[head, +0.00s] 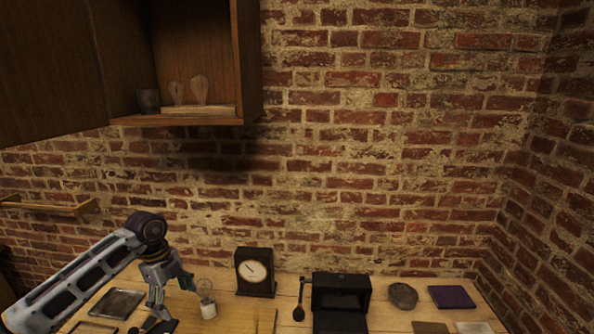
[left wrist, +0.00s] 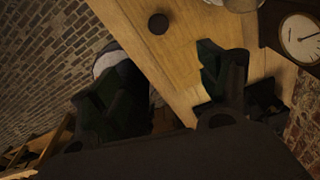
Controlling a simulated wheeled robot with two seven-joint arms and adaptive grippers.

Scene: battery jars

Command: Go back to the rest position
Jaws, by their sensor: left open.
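My left gripper (head: 173,297) is over the left part of the wooden table, its fingers pointing down. In the left wrist view its two dark fingers (left wrist: 165,88) are spread, with nothing between them. A light bulb on a pale base (head: 208,309) stands on the table just right of the gripper, apart from it as far as I can tell. My right gripper is not in view.
A dark clock (head: 255,272) stands right of the bulb, and a black box (head: 341,292) with a crank is beyond it. A stone-like lump (head: 403,296) and purple square (head: 452,297) lie right. An open wooden cabinet (head: 190,121) hangs above left. A small dark disc (left wrist: 158,23) lies on the table.

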